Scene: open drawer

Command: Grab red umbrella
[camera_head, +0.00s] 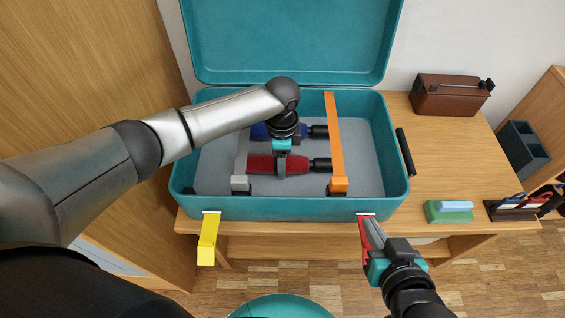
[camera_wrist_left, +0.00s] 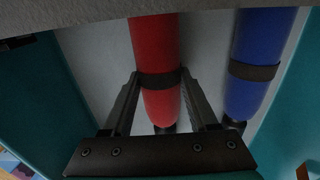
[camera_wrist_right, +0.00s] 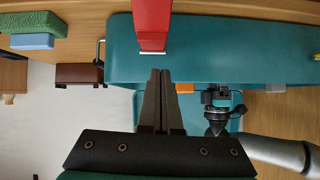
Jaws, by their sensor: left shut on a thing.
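The red umbrella (camera_head: 262,165) lies across the floor of the open teal suitcase (camera_head: 300,208), its black handle pointing right in the head view. My left gripper (camera_head: 281,168) reaches down into the suitcase and is shut on the red umbrella at its dark band. In the left wrist view the red umbrella (camera_wrist_left: 155,45) runs between the two fingers. A blue umbrella (camera_head: 260,131) lies parallel behind it, outside the fingers. My right gripper (camera_wrist_right: 160,75) is empty, its fingers together, outside the suitcase's front near the red latch (camera_wrist_right: 152,25).
An orange strap (camera_head: 335,135) and a grey strap (camera_head: 241,165) cross the suitcase; its lid (camera_head: 290,40) stands up behind. A yellow latch (camera_head: 208,240) hangs in front. A brown box (camera_head: 450,95), green and blue blocks (camera_head: 450,215) and a dark rack (camera_head: 515,208) stand right.

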